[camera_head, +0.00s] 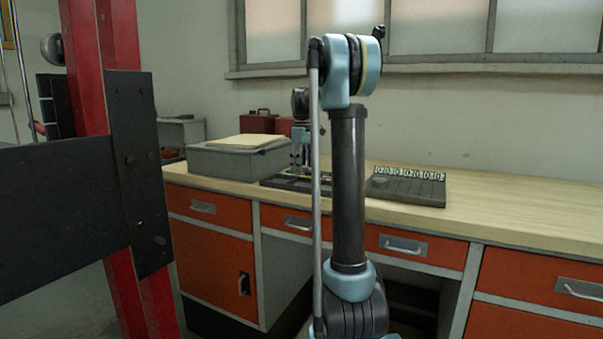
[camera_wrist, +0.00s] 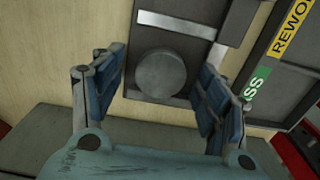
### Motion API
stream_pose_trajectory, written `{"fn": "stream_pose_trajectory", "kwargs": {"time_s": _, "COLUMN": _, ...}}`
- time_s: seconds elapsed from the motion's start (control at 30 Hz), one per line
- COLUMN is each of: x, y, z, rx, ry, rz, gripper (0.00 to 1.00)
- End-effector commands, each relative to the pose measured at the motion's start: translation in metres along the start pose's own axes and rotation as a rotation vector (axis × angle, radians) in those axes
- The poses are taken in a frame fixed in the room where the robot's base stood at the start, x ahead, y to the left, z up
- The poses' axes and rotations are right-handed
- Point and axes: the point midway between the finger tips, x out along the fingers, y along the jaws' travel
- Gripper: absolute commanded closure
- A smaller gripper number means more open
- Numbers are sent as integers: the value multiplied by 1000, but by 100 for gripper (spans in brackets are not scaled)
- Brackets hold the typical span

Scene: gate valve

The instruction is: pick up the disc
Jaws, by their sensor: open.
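In the wrist view the disc (camera_wrist: 161,73) is a plain grey round piece lying flat on a dark grey tray (camera_wrist: 206,32). My gripper (camera_wrist: 163,84) is open above it, with blue pads to the left and right of the disc. A gap shows between each pad and the disc, and nothing is held. In the head view my gripper (camera_head: 301,158) points down over the dark trays on the bench. The disc cannot be made out there.
A tray with REWORK and green labels (camera_wrist: 258,84) lies to the right in the wrist view. In the head view a grey box (camera_head: 238,160) stands left of my gripper and a slotted rack (camera_head: 408,188) stands right. The bench top (camera_head: 520,218) is clear farther right.

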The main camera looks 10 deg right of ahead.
Motion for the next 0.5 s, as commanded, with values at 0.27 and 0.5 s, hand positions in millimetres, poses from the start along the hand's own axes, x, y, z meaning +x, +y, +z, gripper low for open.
{"fn": "stream_pose_trajectory", "kwargs": {"time_s": 0.27, "x": 0, "y": 1, "z": 0, "rx": 1, "ry": 0, "rz": 0, "gripper": 75}}
{"fn": "stream_pose_trajectory", "kwargs": {"time_s": 0.5, "x": 0, "y": 1, "z": 1, "rx": 2, "ry": 0, "rz": 1, "gripper": 97}}
